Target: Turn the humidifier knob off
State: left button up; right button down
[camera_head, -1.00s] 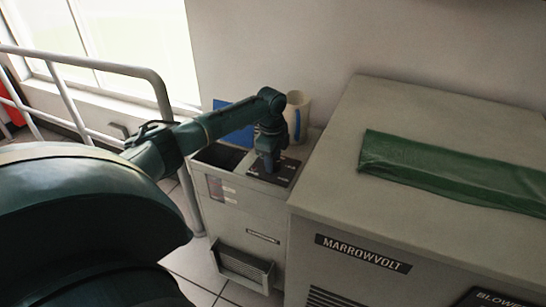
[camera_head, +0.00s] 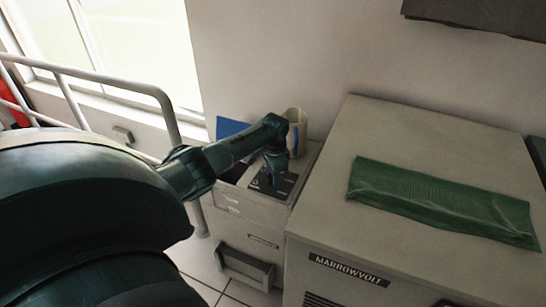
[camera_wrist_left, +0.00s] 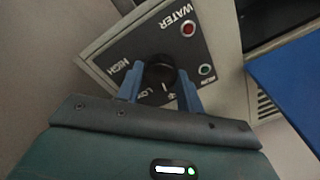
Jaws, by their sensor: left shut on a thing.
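The humidifier (camera_head: 230,215) is a light grey box cabinet against the wall, with a dark control panel (camera_head: 286,185) on its top. In the left wrist view the panel (camera_wrist_left: 128,52) carries the words WATER, HIGH and LOW, with a red light and a green light. The round black knob (camera_wrist_left: 160,73) sits on this panel. My left gripper (camera_wrist_left: 160,84) is shut on the knob, one blue finger on each side. In the head view my left gripper (camera_head: 271,180) points down onto the panel and hides the knob. My right gripper is not in view.
A beige cup (camera_head: 295,132) and a blue sheet (camera_head: 232,128) are at the back of the humidifier. A larger MARROWVOLT cabinet (camera_head: 400,130) stands close on the right with a green cloth (camera_head: 440,203) on top. A railing (camera_head: 120,80) is at the left.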

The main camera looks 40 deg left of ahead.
pick_arm(q)
jog(key=shift+n+p, duration=0.4)
jog(key=shift+n, duration=0.6)
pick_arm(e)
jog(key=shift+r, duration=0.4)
pick_arm(q)
jog(key=o, duration=1)
jog(key=r+p, duration=0.1)
jog(key=r, duration=0.3)
jog(key=r+p, duration=0.1)
jog(key=r, duration=0.3)
jog(key=d+r+p, duration=0.1)
jog(key=r, duration=0.4)
jog(key=shift+s+r, duration=0.1)
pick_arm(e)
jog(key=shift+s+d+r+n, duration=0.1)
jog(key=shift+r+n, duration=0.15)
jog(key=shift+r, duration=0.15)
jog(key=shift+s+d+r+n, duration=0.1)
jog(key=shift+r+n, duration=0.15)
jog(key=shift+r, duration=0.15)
